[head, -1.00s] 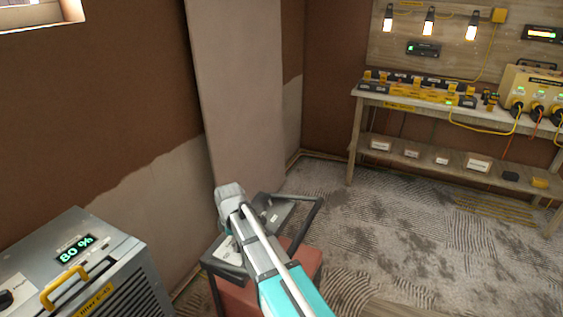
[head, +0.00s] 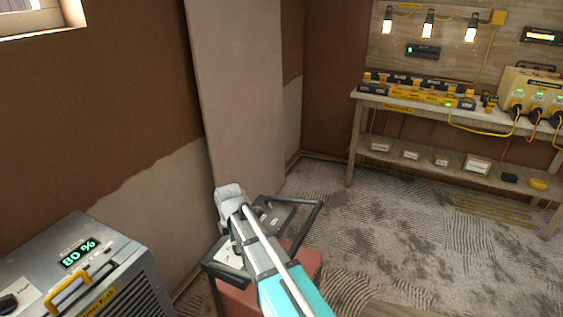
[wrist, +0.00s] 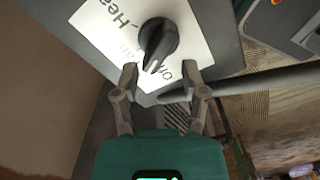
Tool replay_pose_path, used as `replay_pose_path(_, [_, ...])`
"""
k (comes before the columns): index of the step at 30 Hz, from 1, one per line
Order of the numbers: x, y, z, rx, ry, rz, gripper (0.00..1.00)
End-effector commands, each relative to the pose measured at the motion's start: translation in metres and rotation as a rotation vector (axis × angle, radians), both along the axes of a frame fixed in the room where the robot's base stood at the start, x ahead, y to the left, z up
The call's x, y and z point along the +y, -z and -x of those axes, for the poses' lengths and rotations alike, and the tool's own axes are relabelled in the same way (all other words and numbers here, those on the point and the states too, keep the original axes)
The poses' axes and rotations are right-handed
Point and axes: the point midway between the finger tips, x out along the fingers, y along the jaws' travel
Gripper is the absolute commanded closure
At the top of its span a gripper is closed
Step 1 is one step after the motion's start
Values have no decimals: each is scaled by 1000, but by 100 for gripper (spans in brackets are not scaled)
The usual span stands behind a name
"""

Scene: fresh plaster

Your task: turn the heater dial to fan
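The heater dial (wrist: 158,40) is a black knob on a white label (wrist: 105,22) on a grey panel in the wrist view. The dial's pointed end faces down and slightly left. My gripper (wrist: 161,74) is open, its fingertips on either side just below the knob, with nothing clearly held. In the head view my arm covers much of the dark-topped red unit (head: 305,262), and the dial and my fingers cannot be made out there.
A grey unit (head: 125,250) with an "80 %" display, yellow handle and its own black knob (head: 8,303) stands at the lower left. A black bar handle (head: 308,225) rises beside my arm. A workbench (head: 400,104) stands back right. Patterned floor lies between.

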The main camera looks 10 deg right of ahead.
Motion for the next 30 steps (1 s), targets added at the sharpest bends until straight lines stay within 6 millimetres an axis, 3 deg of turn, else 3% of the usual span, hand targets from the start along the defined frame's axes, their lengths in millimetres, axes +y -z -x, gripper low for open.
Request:
replay_pose_path(1, [0,-9,0,0,1,0,44])
replay_pose_path(30, [0,-91,0,0,2,0,44])
